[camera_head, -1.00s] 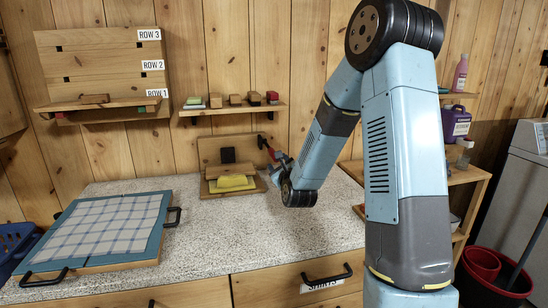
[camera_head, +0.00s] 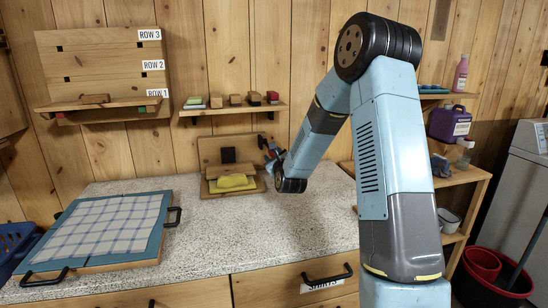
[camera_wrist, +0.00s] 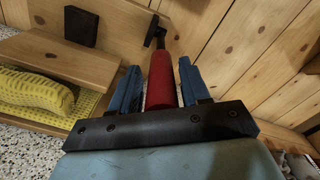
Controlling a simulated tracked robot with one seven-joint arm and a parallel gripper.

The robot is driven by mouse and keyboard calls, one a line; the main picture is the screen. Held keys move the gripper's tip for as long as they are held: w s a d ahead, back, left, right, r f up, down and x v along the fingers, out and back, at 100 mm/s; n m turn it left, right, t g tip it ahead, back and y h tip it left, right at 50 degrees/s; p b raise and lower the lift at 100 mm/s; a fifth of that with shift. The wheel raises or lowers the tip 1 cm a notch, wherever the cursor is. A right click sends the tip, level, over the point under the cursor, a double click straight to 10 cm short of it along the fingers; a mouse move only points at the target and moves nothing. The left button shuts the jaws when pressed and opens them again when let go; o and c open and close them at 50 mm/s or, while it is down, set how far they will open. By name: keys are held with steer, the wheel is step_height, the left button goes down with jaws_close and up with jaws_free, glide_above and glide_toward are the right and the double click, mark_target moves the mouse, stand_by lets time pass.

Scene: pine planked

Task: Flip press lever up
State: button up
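The press (camera_head: 226,155) stands on the speckled counter against the wall, a wooden frame with a dark block at its back. A yellow textured piece (camera_head: 232,182) lies under its wooden plate; it also shows in the wrist view (camera_wrist: 35,90). The lever has a red handle (camera_wrist: 161,85) on a black pivot. My gripper (camera_head: 270,152) is at the press's right side. In the wrist view its blue fingers (camera_wrist: 158,78) stand on either side of the red handle, with a narrow gap showing beside it. In the head view the handle is mostly hidden by my gripper.
A blue-edged frame with checked cloth (camera_head: 105,228) lies on the counter at left. A wall shelf (camera_head: 232,109) with small blocks hangs above the press. Side shelves (camera_head: 460,175) with bottles stand at right. The counter's front middle is clear.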

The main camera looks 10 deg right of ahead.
steer(key=shift+a, duration=0.1)
jaws_close()
stand_by(0.4)
